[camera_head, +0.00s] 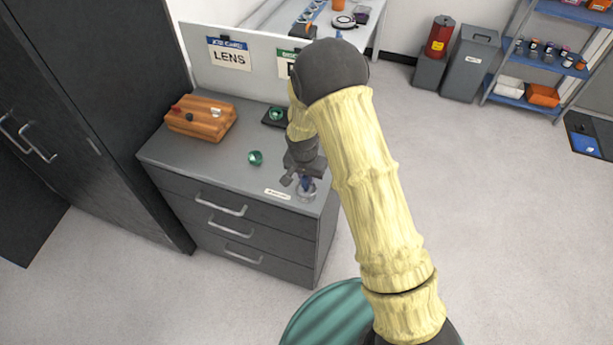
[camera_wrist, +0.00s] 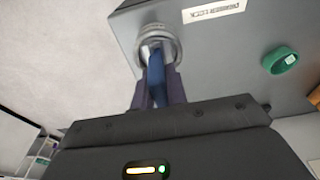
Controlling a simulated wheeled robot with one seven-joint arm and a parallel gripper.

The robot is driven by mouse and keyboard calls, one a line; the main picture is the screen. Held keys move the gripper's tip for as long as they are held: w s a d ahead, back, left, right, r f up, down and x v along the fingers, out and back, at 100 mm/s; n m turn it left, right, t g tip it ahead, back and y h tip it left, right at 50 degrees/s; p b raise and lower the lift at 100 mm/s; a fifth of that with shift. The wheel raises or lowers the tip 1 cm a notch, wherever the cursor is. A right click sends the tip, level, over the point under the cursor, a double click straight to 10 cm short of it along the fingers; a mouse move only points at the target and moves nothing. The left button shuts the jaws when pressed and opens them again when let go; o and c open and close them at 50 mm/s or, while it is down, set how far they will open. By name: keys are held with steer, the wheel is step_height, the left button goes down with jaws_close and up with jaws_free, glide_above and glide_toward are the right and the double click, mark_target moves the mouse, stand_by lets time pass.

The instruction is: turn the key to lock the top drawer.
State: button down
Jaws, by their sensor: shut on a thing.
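The drawer cabinet (camera_head: 185,155) has a grey top and a top drawer (camera_head: 240,212) that looks closed. A round metal lock (camera_head: 308,194) sits on the cabinet top near its front right corner; it also shows in the wrist view (camera_wrist: 168,37). A label reading "DRAWER LOCK" (camera_wrist: 213,11) lies beside it. My gripper (camera_head: 303,178) is over the lock, pointing down. In the wrist view its fingers (camera_wrist: 157,92) are shut on the blue key (camera_wrist: 156,72), whose far end reaches into the lock ring. The key's turn angle is hard to tell.
A green ring (camera_head: 255,158) lies left of my gripper, and another green piece (camera_head: 276,114) sits on a dark pad behind. A wooden block (camera_head: 202,118) stands at the back left. A white panel with a LENS sign (camera_head: 229,54) rises behind.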

steer(key=shift+f+b, duration=0.65)
steer(key=shift+f, duration=0.2)
stand_by(0.6)
steer(key=shift+s+n+y, duration=0.1)
steer(key=shift+n+y, duration=0.2)
steer(key=shift+n, duration=3.1)
steer(key=shift+a+n+y+p, duration=0.1)
steer(key=shift+n+y+p, duration=0.5)
steer(key=shift+n, duration=1.1)
